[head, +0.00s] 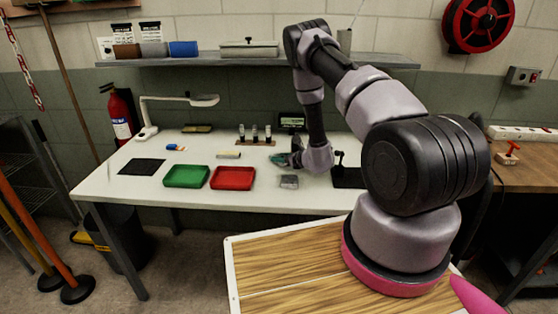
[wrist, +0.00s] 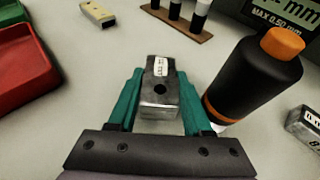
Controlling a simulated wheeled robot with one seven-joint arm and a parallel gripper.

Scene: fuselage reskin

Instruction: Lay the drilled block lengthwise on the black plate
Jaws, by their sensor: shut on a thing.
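The drilled block is a grey metal block (wrist: 157,104) with a dark round hole and a white label on top, seen in the wrist view. My gripper (wrist: 160,88) has its teal fingers shut on both sides of it. I cannot tell whether it touches the table. In the head view my gripper (head: 288,159) is low over the middle of the white table, and the block in it is not clear. A black plate (head: 346,180) with a small stand lies to its right, partly hidden by my arm. A flat black mat (head: 141,167) lies at the far left.
A red tray (head: 233,178) and green tray (head: 187,176) are left of my gripper. A small grey item (head: 289,181) lies in front. A rack of pins (head: 256,139) and a display (head: 291,121) stand behind. A black bottle with orange cap (wrist: 252,85) stands close right.

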